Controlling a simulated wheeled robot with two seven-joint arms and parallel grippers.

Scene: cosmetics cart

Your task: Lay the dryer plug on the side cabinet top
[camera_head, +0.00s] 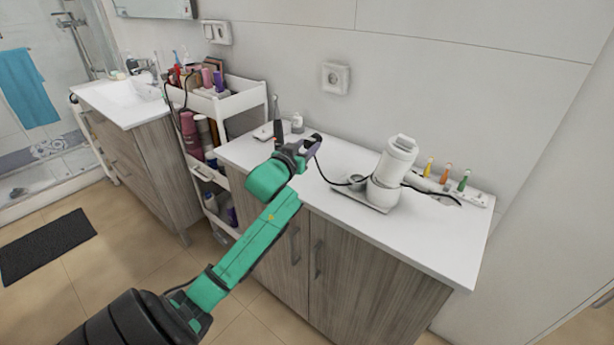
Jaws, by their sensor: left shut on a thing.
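My left gripper (304,147), on the green arm, is over the back-left part of the white side cabinet top (425,238). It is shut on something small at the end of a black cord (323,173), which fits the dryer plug. The plug itself is mostly hidden by the jaws. The cord runs down from the gripper to the white dryer-like appliance (396,160), which stands on a flat base on the cabinet top. I cannot tell whether the held end touches the top. My right gripper is not in view.
A wall socket (335,78) is above the cabinet. A small bottle (297,123) stands at the back left. A loaded white cart (240,100) is to the left. The cabinet top's front right is clear.

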